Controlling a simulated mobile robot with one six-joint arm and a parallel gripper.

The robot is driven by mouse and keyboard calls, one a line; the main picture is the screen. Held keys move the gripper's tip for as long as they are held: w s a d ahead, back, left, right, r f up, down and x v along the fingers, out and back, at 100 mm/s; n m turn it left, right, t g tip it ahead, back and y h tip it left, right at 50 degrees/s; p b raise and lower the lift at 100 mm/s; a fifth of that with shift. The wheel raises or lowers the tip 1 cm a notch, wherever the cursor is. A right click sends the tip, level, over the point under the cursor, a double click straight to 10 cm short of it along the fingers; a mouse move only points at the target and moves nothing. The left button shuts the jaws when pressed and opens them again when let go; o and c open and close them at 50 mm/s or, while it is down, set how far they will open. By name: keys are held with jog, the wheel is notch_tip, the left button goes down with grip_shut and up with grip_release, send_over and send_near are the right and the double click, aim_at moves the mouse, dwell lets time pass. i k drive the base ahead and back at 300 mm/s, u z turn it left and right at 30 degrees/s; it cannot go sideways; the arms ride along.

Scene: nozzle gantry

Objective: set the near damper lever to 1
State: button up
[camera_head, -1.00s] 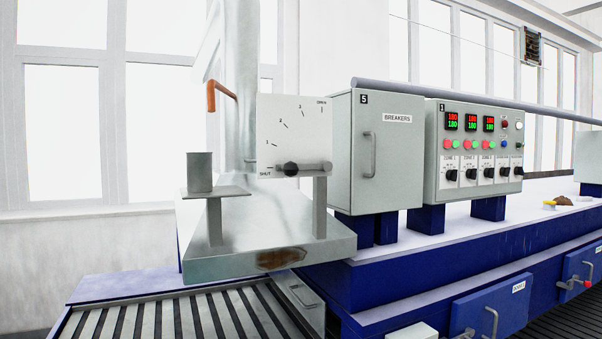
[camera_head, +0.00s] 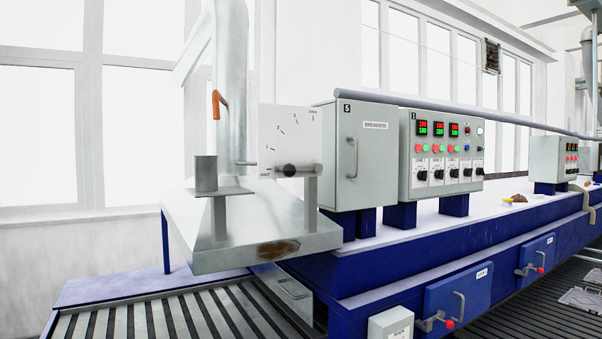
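A white scale plate (camera_head: 285,130) stands on the near hood at the left, in front of a grey duct. Its marks run in an arc from SHUT at lower left through 1, 2 and 3 to OPEN at upper right. The damper lever (camera_head: 303,169) lies about level along the bottom of the plate. Its black knob (camera_head: 290,170) is beside the SHUT mark, below the 1 mark. My gripper is not in view.
The metal hood (camera_head: 215,245) carries a grey cup (camera_head: 206,173) on a small shelf, left of the plate. An orange handle (camera_head: 216,103) is on the duct behind. The breakers cabinet (camera_head: 355,155) stands close right. A slatted conveyor (camera_head: 150,320) runs below.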

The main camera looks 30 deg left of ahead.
aim_at(288, 171)
jog(key=u, duration=4.55)
jog(key=i, duration=0.15)
jog(key=z, duration=1.85)
jog(key=i, duration=0.55)
jog(key=u, duration=0.15)
